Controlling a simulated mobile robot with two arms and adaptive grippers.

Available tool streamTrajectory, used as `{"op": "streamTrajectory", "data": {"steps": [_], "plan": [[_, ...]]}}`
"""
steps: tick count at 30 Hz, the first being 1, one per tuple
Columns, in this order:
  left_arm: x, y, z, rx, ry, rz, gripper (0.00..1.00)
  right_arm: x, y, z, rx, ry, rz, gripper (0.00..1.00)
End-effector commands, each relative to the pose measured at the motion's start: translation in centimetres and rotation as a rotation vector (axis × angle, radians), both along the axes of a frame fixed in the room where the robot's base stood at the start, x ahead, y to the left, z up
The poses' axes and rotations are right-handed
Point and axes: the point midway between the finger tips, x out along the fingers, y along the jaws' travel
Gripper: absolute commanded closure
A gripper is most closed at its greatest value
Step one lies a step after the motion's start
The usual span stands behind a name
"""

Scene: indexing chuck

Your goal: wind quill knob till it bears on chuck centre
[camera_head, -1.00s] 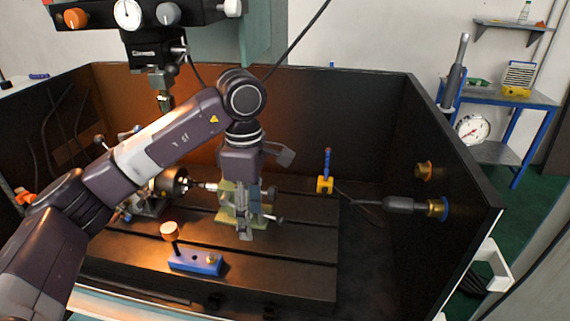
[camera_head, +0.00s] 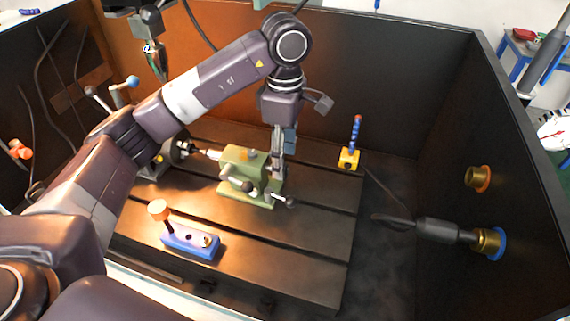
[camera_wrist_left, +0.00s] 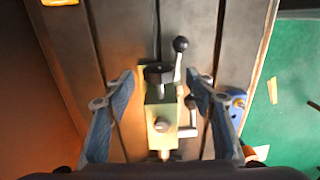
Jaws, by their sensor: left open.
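The green tailstock (camera_head: 242,160) stands on the dark slotted table, its pale quill (camera_head: 211,154) pointing left at the dark chuck (camera_head: 173,151). I cannot tell whether the quill touches the chuck centre. My left gripper (camera_head: 278,178) is over the tailstock's right end, pointing down. In the left wrist view its blue-grey fingers (camera_wrist_left: 160,76) are spread, one on each side of the black quill knob (camera_wrist_left: 158,73), with gaps to both. The green tailstock body (camera_wrist_left: 161,115) lies below the knob there. My right gripper is out of view.
A ball-ended lever (camera_wrist_left: 180,46) rises beside the knob, and a second lever (camera_wrist_left: 190,104) sits near the right finger. A blue block (camera_head: 190,242) with an orange-topped pin is at the table front. A yellow-based post (camera_head: 349,158) stands at right. Dark walls enclose the table.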

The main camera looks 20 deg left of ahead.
Motion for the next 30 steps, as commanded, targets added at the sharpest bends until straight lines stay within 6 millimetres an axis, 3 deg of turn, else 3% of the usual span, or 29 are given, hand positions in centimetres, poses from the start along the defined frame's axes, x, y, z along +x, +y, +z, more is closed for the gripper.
{"op": "streamTrajectory", "data": {"steps": [9,18,30], "plan": [[-0.1,0.0,-3.2,0.001,0.0,-0.001,0.5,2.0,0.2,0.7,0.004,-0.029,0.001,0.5],[-0.1,0.0,-3.6,0.001,-0.001,0.0,0.5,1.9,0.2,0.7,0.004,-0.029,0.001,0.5],[-0.1,0.0,-3.5,0.001,-0.001,0.0,0.92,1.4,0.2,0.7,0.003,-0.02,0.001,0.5]]}}
